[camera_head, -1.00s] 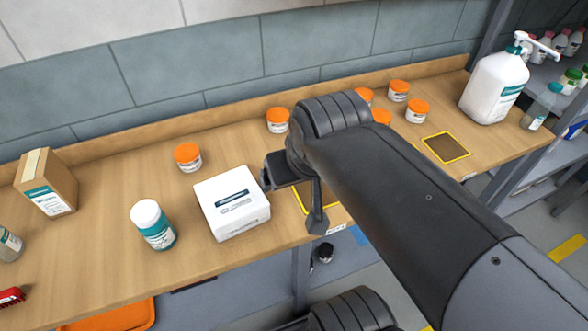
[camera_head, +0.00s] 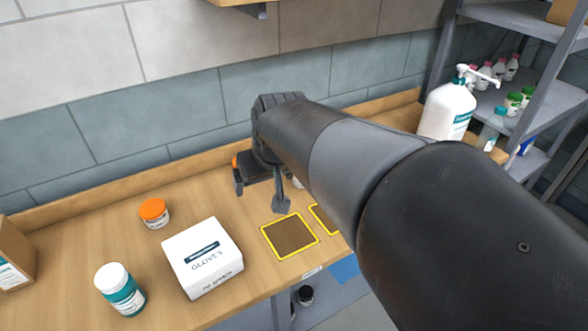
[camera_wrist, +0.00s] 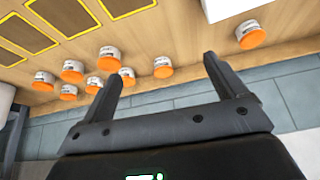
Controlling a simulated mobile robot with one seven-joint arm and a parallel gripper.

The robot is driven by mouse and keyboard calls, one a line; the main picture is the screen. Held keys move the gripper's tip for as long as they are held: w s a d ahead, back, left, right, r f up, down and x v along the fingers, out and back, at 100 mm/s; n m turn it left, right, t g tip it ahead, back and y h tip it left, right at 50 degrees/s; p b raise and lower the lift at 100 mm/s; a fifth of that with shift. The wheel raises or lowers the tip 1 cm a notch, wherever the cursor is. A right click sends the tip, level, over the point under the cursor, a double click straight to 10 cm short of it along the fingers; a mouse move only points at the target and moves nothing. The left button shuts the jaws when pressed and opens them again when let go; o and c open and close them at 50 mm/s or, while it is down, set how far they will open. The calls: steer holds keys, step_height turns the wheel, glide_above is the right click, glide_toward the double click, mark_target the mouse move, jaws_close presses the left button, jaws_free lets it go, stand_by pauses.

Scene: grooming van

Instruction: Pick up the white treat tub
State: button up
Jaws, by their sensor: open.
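Several white tubs with orange lids stand on the wooden counter; I cannot tell from their labels which is the treat tub. In the wrist view, one tub (camera_wrist: 163,67) appears between the fingertips of my open, empty gripper (camera_wrist: 161,70), beyond them. A cluster of similar tubs (camera_wrist: 72,70) is to its left, and a lone tub (camera_wrist: 250,34) is at the right. In the head view, my gripper (camera_head: 260,192) is above the back of the counter. One tub (camera_head: 154,213) stands clear at the left; the others are mostly hidden behind my arm.
A white glove box (camera_head: 203,258) and a teal bottle with a white cap (camera_head: 121,290) stand near the front. Yellow-edged dark squares (camera_head: 289,236) mark the counter. A large pump bottle (camera_head: 447,112) stands at the right. The tiled wall (camera_head: 180,105) rises behind.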

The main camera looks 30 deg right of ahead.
steer(key=shift+m+h, duration=0.4)
steer(key=shift+m, duration=0.4)
steer(key=w+d+f, duration=0.3)
steer(key=w+d, duration=0.1)
steer(key=d, duration=0.2)
steer(key=w+d+f, duration=0.4)
steer(key=w+d, duration=0.1)
steer(key=d, duration=0.1)
steer(key=w+d+f, duration=0.3)
steer(key=w+d, duration=0.1)
steer(key=d, duration=0.3)
steer(key=shift+w+f, duration=0.15)
steer(key=shift+w, duration=0.25)
steer(key=x, duration=0.5)
steer(key=shift+s, duration=0.15)
steer(key=f, duration=0.4)
steer(key=shift+w, duration=0.4)
steer(key=shift+w+f, duration=0.3)
steer(key=shift+f, duration=0.3)
